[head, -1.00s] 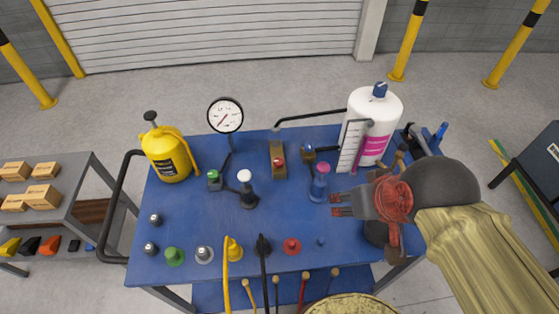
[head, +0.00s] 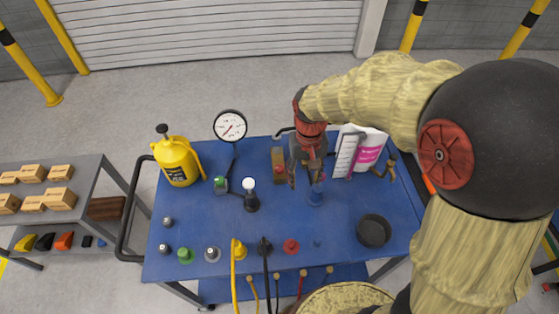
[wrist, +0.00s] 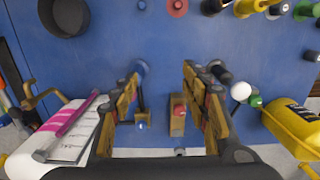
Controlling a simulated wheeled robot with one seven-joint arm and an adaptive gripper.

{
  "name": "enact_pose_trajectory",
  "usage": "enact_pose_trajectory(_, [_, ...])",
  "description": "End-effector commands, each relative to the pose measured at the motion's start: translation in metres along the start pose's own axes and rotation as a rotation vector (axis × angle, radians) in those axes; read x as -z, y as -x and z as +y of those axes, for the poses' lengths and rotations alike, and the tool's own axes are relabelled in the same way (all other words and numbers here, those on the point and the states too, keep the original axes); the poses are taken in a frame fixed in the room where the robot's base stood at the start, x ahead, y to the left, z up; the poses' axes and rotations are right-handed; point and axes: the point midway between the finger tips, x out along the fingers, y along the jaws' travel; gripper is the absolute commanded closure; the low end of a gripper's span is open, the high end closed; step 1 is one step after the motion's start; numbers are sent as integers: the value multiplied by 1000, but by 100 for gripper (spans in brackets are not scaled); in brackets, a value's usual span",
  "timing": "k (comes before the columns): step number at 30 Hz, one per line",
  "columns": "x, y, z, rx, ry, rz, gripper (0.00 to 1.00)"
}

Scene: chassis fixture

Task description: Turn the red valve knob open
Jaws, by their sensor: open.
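A red knob sits on a brass block (head: 279,178) near the back middle of the blue table. In the wrist view the red knob (wrist: 179,110) shows on the block's upper face, between my fingers and closer to the right one. A separate flat red disc (head: 291,246) lies near the table's front edge. My gripper (head: 304,182) is open and empty, pointing down just right of the brass block in the head view. In the wrist view its two fingers are spread wide. I cannot tell how high they are above the knob.
A blue cylinder (head: 315,196) stands close by the fingers. A gauge (head: 231,126), a yellow can (head: 177,160) and a white bottle (head: 370,150) stand toward the back. A dark bowl (head: 373,231) is at right. Several knobs line the front edge.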

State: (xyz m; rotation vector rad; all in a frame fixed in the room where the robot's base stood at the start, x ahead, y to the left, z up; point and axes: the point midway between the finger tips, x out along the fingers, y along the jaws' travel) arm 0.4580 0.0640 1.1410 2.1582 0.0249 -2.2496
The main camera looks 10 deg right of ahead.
Motion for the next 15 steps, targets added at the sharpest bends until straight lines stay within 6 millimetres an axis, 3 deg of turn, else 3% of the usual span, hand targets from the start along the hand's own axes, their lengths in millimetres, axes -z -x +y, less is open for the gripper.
enact_pose_trajectory(12, [109,-96,-39,-23,-202,-77,54])
enact_pose_trajectory(15, [141,-107,-45,-15,-285,-40,54])
